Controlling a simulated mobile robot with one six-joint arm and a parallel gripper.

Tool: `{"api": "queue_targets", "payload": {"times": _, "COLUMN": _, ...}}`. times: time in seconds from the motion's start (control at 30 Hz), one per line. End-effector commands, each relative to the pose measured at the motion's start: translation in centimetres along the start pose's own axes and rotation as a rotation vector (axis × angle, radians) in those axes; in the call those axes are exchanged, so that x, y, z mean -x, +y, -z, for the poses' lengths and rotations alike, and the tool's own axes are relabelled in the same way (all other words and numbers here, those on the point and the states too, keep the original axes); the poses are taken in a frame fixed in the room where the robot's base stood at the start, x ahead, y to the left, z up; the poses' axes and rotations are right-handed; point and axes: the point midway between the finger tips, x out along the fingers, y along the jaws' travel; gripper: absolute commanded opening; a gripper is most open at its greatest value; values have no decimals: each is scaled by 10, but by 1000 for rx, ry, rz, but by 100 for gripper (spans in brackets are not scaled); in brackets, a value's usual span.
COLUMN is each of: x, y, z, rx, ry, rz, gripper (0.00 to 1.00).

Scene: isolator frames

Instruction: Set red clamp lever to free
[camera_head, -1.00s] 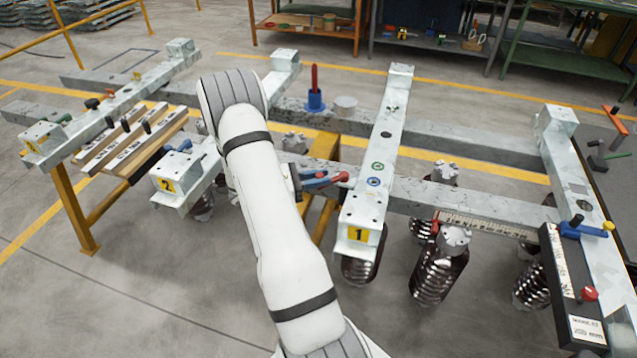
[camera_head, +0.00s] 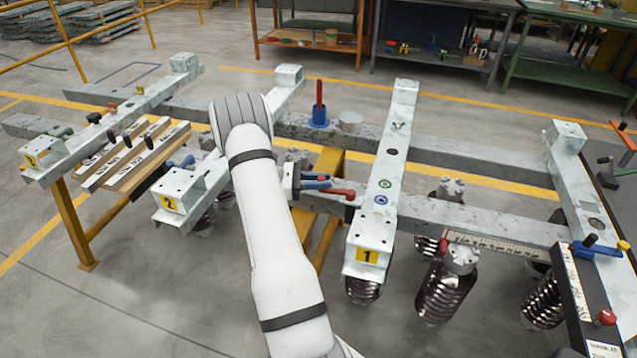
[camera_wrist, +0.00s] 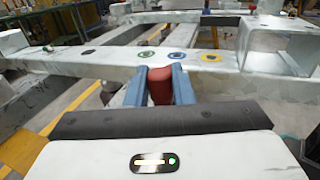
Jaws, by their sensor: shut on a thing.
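The red clamp lever (camera_head: 343,193) shows in the head view just left of the beam marked 1, its red end sticking out past my fingers. My gripper (camera_head: 314,181) has blue fingers and is shut on this lever. In the wrist view, the lever's red handle (camera_wrist: 160,86) stands between the two fingertips (camera_wrist: 162,76), with a blue finger against each side. The lever's pivot and base are hidden by the gripper and arm. Green (camera_wrist: 146,54), blue (camera_wrist: 177,54) and yellow (camera_wrist: 210,57) ringed marks lie on the beam beyond.
The beam marked 1 (camera_head: 392,150) is close to the right of my gripper. The beam marked 2 (camera_head: 190,190) is to the left of my arm. An upright red pin in a blue base (camera_head: 319,117) stands behind, beside a grey cylinder (camera_head: 350,122). Dark springs hang below the frame.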

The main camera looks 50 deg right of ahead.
Motion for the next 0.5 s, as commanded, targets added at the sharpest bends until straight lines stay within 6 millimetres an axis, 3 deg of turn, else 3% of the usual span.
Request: {"api": "queue_targets", "payload": {"times": 0.5, "x": -6, "y": 1, "z": 0, "rx": -2, "ry": -1, "rz": 47, "gripper": 0}}
